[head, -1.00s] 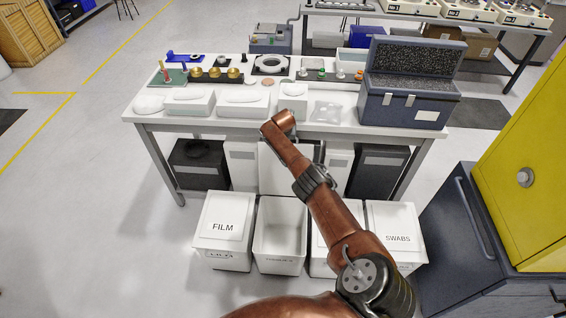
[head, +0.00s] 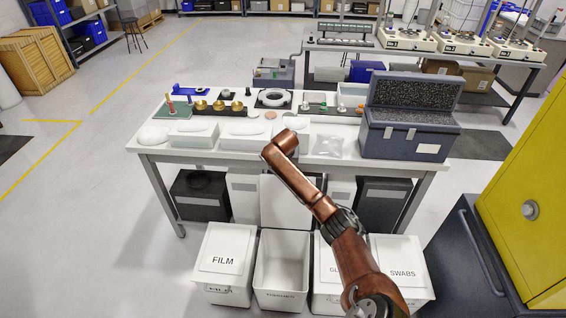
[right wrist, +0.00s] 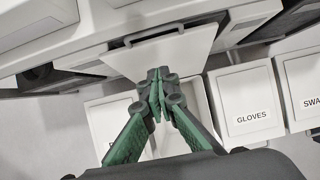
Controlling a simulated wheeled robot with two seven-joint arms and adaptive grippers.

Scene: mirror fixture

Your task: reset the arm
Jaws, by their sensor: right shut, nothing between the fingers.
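My right arm (head: 320,205) comes in from the bottom right of the head view, its copper links bent at a joint in front of the table. Its gripper is hidden there. In the right wrist view my right gripper (right wrist: 158,80) is shut and empty, its green fingers meeting at the tips. The tips overlap the raised lid (right wrist: 165,50) of the open white tissues bin in that view; I cannot tell whether they touch. This bin (head: 280,272) stands on the floor in the head view. My left gripper is not in view.
The white table (head: 150,150) holds boxes, parts and an open dark foam-lined case (head: 400,140). Closed white bins for film (head: 223,262), gloves (right wrist: 247,100) and swabs (head: 402,273) flank the open bin. A yellow cabinet (head: 530,185) stands right.

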